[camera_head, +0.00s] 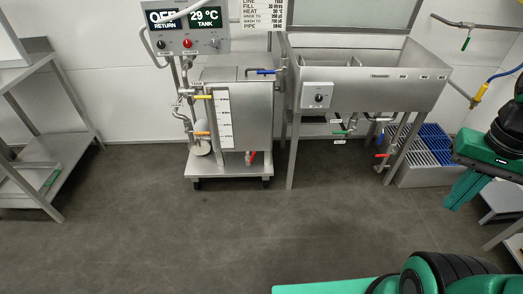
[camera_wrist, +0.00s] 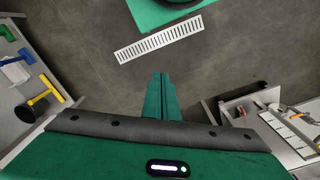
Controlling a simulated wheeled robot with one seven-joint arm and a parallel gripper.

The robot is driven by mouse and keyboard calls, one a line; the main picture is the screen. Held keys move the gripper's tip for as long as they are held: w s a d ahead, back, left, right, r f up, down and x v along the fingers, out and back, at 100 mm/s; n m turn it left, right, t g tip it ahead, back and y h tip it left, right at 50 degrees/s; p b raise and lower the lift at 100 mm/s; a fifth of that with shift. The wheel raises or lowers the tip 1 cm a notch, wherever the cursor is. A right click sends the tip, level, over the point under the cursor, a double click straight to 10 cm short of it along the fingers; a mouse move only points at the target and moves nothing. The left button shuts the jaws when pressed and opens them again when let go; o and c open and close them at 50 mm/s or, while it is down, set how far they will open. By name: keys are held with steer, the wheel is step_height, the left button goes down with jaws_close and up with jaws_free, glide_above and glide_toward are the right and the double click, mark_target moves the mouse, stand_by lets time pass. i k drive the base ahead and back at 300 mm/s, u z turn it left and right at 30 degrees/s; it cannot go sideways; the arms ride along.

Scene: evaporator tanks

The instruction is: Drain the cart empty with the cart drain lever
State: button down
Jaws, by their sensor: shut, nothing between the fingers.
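The cart (camera_head: 238,172) is a steel tank on a low wheeled base, standing left of the sink unit. A red lever (camera_head: 251,157) sits low at the front of its tank; I take it as the cart drain lever, though no label on it is readable. A white level scale (camera_head: 224,120) is fixed to the tank's front. My gripper (camera_head: 459,192) hangs at the right, far from the cart and in front of the sink unit's right side. In the wrist view its green fingers (camera_wrist: 160,95) are together, with nothing between them.
A yellow lever (camera_head: 203,97) and an orange lever (camera_head: 201,133) sit on the cart's left piping. The steel sink (camera_head: 375,85) has several valves below it. A crate (camera_head: 425,160) stands right. A steel rack (camera_head: 45,150) stands left. The middle floor (camera_head: 190,235) is clear.

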mark_target(251, 159)
steer(key=u, duration=0.1)
steer(key=i, duration=1.3)
steer(key=u, duration=1)
